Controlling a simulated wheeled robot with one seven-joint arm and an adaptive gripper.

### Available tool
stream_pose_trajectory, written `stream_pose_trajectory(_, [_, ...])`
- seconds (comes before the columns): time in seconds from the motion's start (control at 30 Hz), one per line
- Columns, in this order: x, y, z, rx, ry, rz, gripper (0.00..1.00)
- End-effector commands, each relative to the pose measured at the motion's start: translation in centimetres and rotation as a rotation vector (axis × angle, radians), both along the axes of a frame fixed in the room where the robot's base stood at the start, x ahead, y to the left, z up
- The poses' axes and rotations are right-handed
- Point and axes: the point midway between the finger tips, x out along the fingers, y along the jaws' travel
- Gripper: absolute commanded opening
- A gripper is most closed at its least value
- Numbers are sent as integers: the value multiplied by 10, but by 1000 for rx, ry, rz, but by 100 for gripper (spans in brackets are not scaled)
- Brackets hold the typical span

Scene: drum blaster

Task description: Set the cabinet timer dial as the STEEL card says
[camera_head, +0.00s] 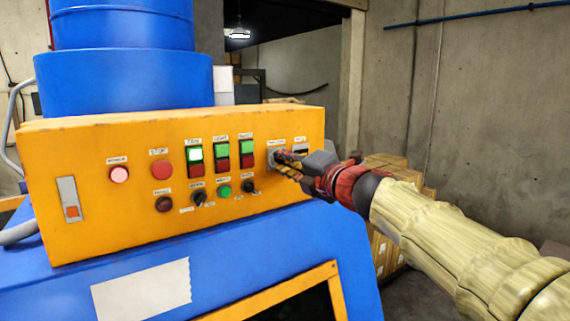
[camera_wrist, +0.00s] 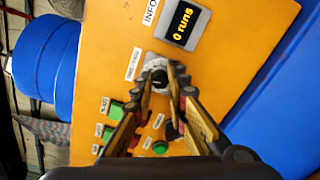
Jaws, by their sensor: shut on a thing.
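The timer dial (camera_wrist: 159,78) is a small black knob on a pale round plate, on the orange cabinet panel (camera_head: 100,222). A small label beside it is too blurred to read. My gripper (camera_wrist: 163,82) is at the dial, with its two fingers shut on the knob. In the head view my gripper (camera_head: 285,161) reaches the panel's right end from the right and hides most of the dial. The dial's pointer setting cannot be read. No card with readable STEEL text shows.
Several lit buttons, switches and small knobs, such as the red stop button (camera_head: 162,170), fill the panel to the left. A blank white sheet (camera_head: 142,291) is on the blue body below. Boxes (camera_head: 388,250) stand behind my arm.

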Motion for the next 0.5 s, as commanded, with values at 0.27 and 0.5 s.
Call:
stream_pose_trajectory(0.27, [1, 0, -4, -4, 4, 1, 0])
stream_pose_trajectory(0.5, [1, 0, -3, -2, 4, 0, 25])
